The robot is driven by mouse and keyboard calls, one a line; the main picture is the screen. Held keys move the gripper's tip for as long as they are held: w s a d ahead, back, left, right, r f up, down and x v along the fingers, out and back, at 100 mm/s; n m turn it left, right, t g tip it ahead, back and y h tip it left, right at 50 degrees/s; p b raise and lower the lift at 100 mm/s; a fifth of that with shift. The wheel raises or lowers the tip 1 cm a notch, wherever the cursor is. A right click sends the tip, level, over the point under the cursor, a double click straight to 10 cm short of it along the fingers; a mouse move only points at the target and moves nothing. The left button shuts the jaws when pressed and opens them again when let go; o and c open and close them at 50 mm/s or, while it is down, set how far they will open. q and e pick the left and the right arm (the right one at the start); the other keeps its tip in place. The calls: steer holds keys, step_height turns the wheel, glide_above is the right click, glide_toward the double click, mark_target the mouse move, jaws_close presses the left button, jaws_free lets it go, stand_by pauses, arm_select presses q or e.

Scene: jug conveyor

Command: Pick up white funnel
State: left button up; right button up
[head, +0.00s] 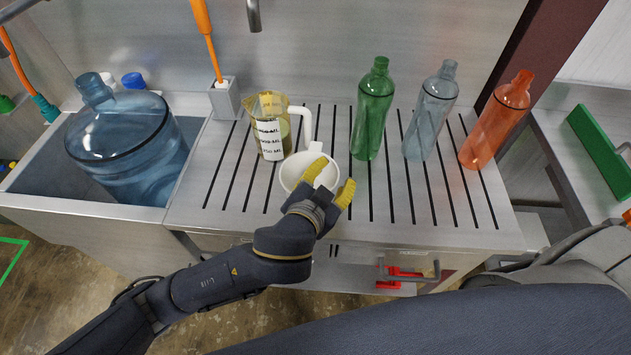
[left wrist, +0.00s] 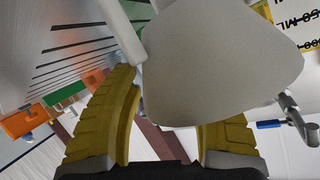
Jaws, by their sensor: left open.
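The white funnel (head: 302,164) sits on the slatted steel counter, just in front of the measuring jug. My left gripper (head: 331,180) is over the funnel's right front side, with its yellow fingers spread and partly covering it. In the left wrist view the funnel (left wrist: 222,62) fills the upper middle as a pale rounded shape. It is very close to the open fingers (left wrist: 168,110) and partly in front of the right one. I cannot tell whether the fingers touch it. My right gripper cannot be made out.
A measuring jug (head: 270,128) with a white handle stands right behind the funnel. Green (head: 372,115), grey-blue (head: 428,115) and orange (head: 494,125) bottles stand to the right. A large blue water jug (head: 125,140) sits in the sink at left. The counter's front left is clear.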

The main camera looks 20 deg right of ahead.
arm_select(q)
steer(key=shift+w+d+f, duration=0.1)
steer(key=shift+w, duration=0.05)
steer(key=shift+o, duration=0.2)
jaws_close()
